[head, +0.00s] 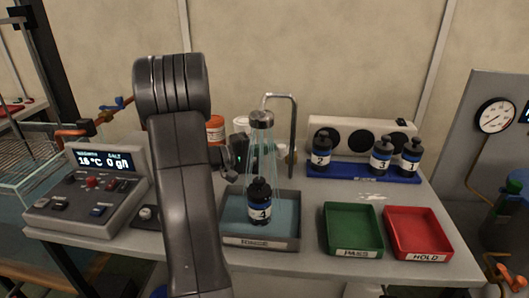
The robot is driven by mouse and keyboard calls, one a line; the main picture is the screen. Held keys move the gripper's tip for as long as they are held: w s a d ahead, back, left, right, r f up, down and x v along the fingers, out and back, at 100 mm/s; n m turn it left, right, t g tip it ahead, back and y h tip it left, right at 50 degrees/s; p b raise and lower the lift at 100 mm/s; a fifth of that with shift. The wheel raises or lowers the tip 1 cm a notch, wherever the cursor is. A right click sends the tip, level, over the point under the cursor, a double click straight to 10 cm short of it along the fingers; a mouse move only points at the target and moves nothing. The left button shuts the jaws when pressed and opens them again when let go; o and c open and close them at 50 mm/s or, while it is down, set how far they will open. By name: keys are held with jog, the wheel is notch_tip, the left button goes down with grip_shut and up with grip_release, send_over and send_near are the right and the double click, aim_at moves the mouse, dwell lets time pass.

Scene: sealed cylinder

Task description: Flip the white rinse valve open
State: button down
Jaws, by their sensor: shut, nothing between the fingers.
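My arm rises in front of the bench and hides part of it. My gripper (239,154) shows as a small dark shape just right of the arm, left of the falling water; its fingers are shut and empty. The white rinse valve cannot be made out clearly; it may be hidden by my arm or gripper. The shower head (261,118) hangs from a bent metal pipe (294,122), and thin streams of water fall from it. A dark bottle labelled 4 (259,201) stands upright under the streams in the RINSE tray (262,243).
A control box (92,196) with a lit display stands at left. A green PASS tray (352,230) and a red HOLD tray (420,232) are empty at right. Several numbered bottles stand on a blue rack (345,170) behind. An orange-lidded container (215,130) sits beside my arm.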

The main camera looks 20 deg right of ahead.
jog(key=b, duration=0.1)
jog(key=s+b, duration=0.2)
jog(key=shift+d+f, duration=0.3)
jog(key=shift+d, duration=0.05)
jog(key=shift+s+d+r+b, duration=0.15)
jog(key=shift+s+r+b, duration=0.1)
jog(key=shift+b, duration=0.05)
